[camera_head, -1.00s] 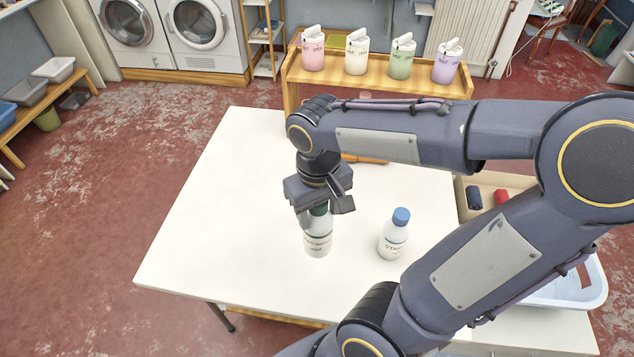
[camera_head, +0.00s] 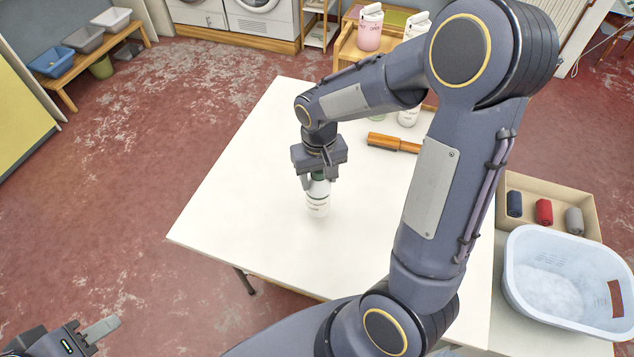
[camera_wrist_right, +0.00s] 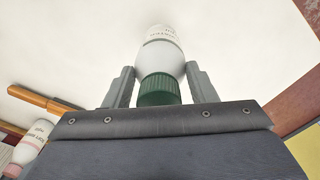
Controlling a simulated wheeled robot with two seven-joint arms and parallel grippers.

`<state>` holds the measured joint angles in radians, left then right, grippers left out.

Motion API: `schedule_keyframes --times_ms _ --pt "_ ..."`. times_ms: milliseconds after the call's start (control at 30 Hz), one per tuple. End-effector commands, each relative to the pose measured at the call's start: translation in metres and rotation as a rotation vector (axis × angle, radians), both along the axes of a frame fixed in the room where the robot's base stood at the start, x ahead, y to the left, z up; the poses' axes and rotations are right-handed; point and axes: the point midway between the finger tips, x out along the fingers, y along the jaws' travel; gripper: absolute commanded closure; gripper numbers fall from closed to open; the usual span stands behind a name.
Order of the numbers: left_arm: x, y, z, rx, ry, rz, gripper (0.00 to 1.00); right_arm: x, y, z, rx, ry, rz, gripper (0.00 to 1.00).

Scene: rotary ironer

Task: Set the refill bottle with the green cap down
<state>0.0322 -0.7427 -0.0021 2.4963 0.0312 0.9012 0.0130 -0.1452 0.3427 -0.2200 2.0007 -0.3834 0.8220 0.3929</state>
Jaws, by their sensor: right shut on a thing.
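The refill bottle (camera_head: 317,200) is white with dark lettering and a green cap. It stands upright over the white table, and I cannot tell whether its base touches the top. My right gripper (camera_head: 318,178) points down and is shut on it near the cap. In the right wrist view the green cap (camera_wrist_right: 158,90) sits between the two fingers. My left gripper (camera_head: 100,328) is at the bottom left corner, away from the table. Only part of it shows, and its opening is unclear.
The white table (camera_head: 250,220) is clear left of and in front of the bottle. A wooden-handled tool (camera_head: 392,143) lies behind right. My right arm hides much of the table.

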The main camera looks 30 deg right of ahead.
Motion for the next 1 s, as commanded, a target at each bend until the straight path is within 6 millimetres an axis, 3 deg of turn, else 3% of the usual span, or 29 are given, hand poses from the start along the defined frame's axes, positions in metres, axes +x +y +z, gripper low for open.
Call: schedule_keyframes --times_ms 300,667,700,867,1000 --pt "0.0 0.0 0.0 0.0 0.0 0.0 0.64 0.007 0.001 -0.036 0.0 0.002 -0.001 0.83" --pt "0.0 0.0 -0.002 0.0 0.0 0.0 0.64 0.007 0.001 -0.041 0.001 -0.001 0.0 0.83" --pt "0.0 0.0 -0.003 0.0 0.0 0.0 0.64 0.007 0.001 -0.041 0.001 -0.001 0.0 0.48" --pt "0.0 0.0 -0.001 0.0 0.0 0.0 0.64 0.007 0.001 -0.04 0.001 -0.001 0.0 0.27" --pt "0.0 0.0 -0.001 0.0 0.0 0.0 0.64 0.007 0.001 -0.04 0.001 -0.001 0.0 0.26"
